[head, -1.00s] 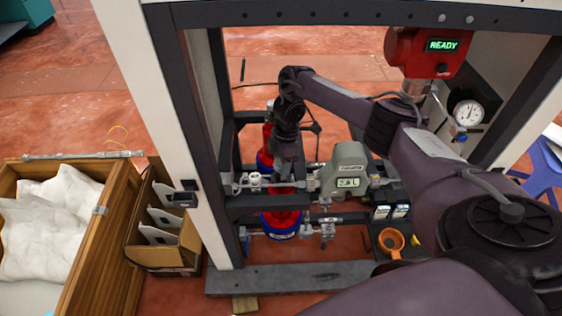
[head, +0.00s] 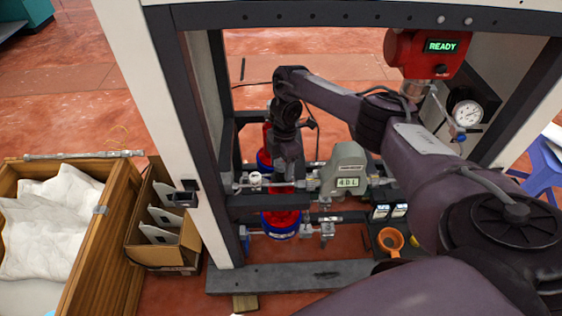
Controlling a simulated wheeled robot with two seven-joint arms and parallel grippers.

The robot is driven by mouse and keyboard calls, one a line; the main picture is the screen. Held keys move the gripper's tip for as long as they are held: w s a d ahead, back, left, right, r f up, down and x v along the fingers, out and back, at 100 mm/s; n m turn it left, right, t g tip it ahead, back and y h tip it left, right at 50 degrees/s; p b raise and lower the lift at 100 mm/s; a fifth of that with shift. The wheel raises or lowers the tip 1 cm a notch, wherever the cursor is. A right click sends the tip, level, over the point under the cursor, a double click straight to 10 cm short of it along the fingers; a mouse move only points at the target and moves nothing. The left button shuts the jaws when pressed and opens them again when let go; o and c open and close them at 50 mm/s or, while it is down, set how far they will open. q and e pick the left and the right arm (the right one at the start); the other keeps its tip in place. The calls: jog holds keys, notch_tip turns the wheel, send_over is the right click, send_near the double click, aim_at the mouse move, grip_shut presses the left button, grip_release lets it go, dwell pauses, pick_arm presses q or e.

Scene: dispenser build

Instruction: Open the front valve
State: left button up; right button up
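A rig with pipework stands in front of me. A grey meter (head: 345,170) with a small lit display sits on the upper pipe, and a white fitting (head: 255,180) is on that pipe to its left. A lower pipe carries metal valve fittings (head: 326,229) at its right end. I cannot tell for sure which fitting is the front valve. My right gripper (head: 283,182) points down at the upper pipe, between the white fitting and the meter. Its fingers are dark and small, so I cannot tell whether they touch or grip anything. My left gripper is not in view.
A red unit (head: 425,53) reading READY hangs at upper right, above a round gauge (head: 467,113). Red and blue containers (head: 281,224) stand behind the pipes. An orange funnel (head: 391,240) is at lower right. A wooden crate (head: 120,215) and a cardboard box (head: 165,250) stand left.

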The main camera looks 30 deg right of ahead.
dwell(0.4)
jog(key=shift+p+v, duration=0.9)
jog(key=shift+a+r+p, duration=0.15)
jog(key=shift+r+p, duration=0.5)
jog(key=shift+r, duration=0.05)
jog(key=shift+p+v, duration=0.95)
jog(key=shift+p, duration=0.05)
notch_tip(320, 180, up, 2)
jog(key=shift+s+a+r+p, duration=0.1)
jog(key=shift+s+a+p, duration=0.05)
jog(key=shift+p, duration=0.9)
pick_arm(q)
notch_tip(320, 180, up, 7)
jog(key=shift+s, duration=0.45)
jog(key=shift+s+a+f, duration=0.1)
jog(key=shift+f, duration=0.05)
